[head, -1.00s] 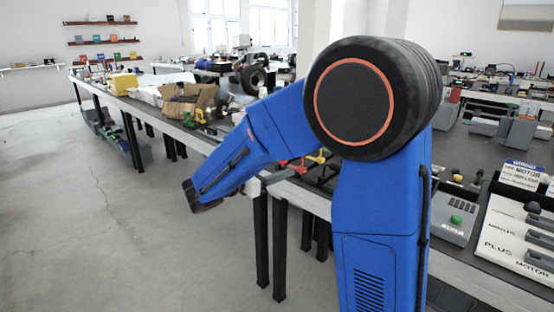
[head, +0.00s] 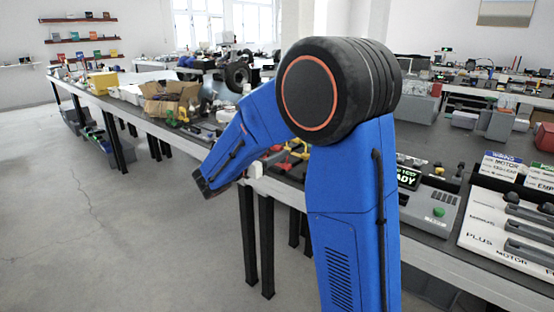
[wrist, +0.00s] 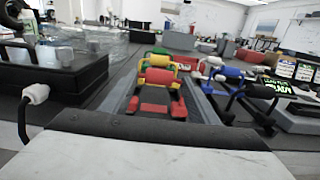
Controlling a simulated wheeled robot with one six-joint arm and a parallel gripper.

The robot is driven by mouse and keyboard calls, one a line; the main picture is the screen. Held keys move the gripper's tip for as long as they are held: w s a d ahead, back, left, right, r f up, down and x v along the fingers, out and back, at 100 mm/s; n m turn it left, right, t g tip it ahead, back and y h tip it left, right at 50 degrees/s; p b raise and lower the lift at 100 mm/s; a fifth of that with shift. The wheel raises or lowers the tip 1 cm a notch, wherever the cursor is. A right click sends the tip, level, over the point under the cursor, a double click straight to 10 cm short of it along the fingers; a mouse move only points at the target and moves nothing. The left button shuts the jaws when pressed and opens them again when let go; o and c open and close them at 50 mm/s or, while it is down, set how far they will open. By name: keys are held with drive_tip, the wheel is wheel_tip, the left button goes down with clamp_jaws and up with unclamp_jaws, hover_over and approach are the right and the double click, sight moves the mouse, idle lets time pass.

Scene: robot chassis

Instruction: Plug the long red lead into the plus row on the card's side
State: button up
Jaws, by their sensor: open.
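My gripper (head: 201,183) is the dark end of my blue arm, low in front of the bench edge. Its fingers are hard to make out and it appears to hold nothing. Red and yellow pieces (head: 284,161) lie on the bench beyond it. In the wrist view a red-barred piece (wrist: 160,76) with red feet stands in a dark tray (wrist: 203,100), yellow and green ones behind it. I cannot tell which is the long red lead.
A grey box with a green button (head: 438,212) and a "READY" display (head: 408,178) stand left of the panel. A white plug (wrist: 37,93) on a black cord hangs at the bench edge. Blue and white pieces (wrist: 228,71) stand right of the tray. The floor at left is clear.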

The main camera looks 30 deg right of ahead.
drive_tip(key=shift+r+x, duration=0.2)
drive_tip(key=shift+x, duration=3.1)
drive_tip(key=shift+w, duration=0.1)
drive_tip(key=c, duration=1.1)
drive_tip(key=shift+c, duration=0.2)
drive_tip(key=shift+r, duration=0.1)
